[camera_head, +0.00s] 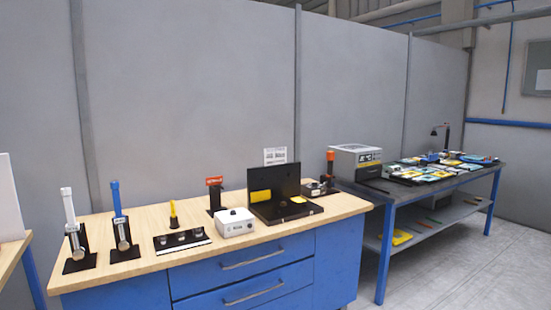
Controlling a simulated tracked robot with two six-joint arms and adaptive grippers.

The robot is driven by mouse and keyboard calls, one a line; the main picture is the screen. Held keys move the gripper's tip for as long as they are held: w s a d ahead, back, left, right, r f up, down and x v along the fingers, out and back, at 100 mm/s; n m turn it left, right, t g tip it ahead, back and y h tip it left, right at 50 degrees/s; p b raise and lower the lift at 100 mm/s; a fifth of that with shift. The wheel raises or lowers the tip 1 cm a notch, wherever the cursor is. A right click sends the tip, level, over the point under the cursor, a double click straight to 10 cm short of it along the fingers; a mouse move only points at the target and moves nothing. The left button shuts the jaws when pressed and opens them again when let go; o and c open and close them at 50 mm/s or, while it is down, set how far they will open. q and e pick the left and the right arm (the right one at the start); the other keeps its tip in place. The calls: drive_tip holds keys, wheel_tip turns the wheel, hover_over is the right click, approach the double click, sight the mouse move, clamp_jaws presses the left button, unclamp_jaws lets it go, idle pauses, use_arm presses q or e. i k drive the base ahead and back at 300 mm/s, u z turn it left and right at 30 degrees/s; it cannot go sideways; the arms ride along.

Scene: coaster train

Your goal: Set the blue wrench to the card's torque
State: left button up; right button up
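A wrench with a blue handle (118,207) stands upright in a black stand (124,254) on the left part of the wooden bench top. A similar wrench with a white handle (70,210) stands in its own stand to its left. A white card with dark print (275,156) shows behind the black panel; its print is too small to read, and I cannot tell whether it is the torque card. The blue wrench's setting is too small to read. Neither of my grippers is in view.
The blue-drawer bench (200,258) also holds a black tray with a yellow-handled tool (173,214), a white box (235,222), an orange-topped device (214,182) and an open black case (274,187). A cluttered blue-framed table (436,182) stands right. Floor is clear at lower right.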

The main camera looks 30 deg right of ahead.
sight(115, 185)
drive_tip(key=z, duration=0.55)
drive_tip(key=k, duration=1.3)
drive_tip(key=z, duration=0.65)
drive_tip(key=i, duration=1.15)
drive_tip(key=u, duration=0.45)
drive_tip(key=i, duration=1.3)
drive_tip(key=u, duration=1.2)
drive_tip(key=i, duration=0.7)
drive_tip(key=u, duration=0.5)
drive_tip(key=k, duration=0.9)
drive_tip(key=u, duration=0.2)
drive_tip(key=i, duration=0.4)
